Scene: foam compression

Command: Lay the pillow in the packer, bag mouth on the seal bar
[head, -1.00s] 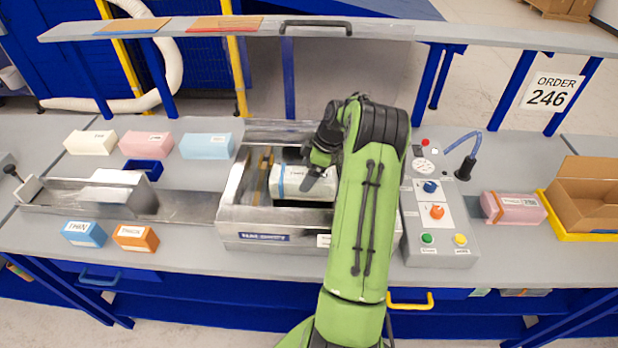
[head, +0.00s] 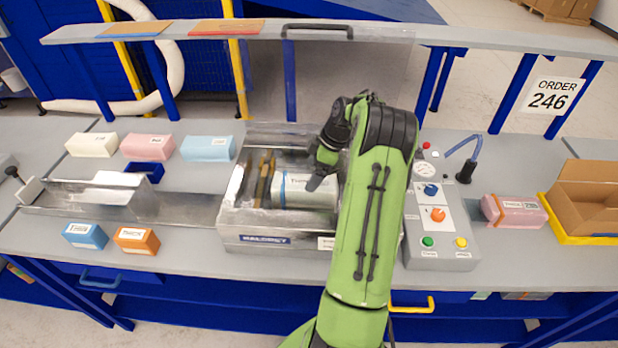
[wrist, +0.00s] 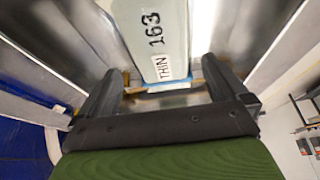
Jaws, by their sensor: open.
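The pillow (head: 305,194), a pale grey-green bag with a blue band at its left end, lies inside the packer (head: 270,228), an open steel box. In the wrist view the pillow (wrist: 152,35) shows the label "THIN 163", with the blue band at its near end. Brass-coloured bars (head: 264,178), which look like the seal bar, stand just left of the band. I cannot tell whether the bag mouth rests on them. My gripper (head: 320,178) is over the pillow; in the wrist view its fingers (wrist: 158,85) are spread wide, with no visible grip on it.
A control panel (head: 440,225) with knobs and buttons stands right of the packer. A pink roll (head: 514,211) and an open carton (head: 585,195) are farther right. Foam blocks (head: 148,147) lie at the left. A shelf (head: 380,36) with a handled lid runs across the back.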

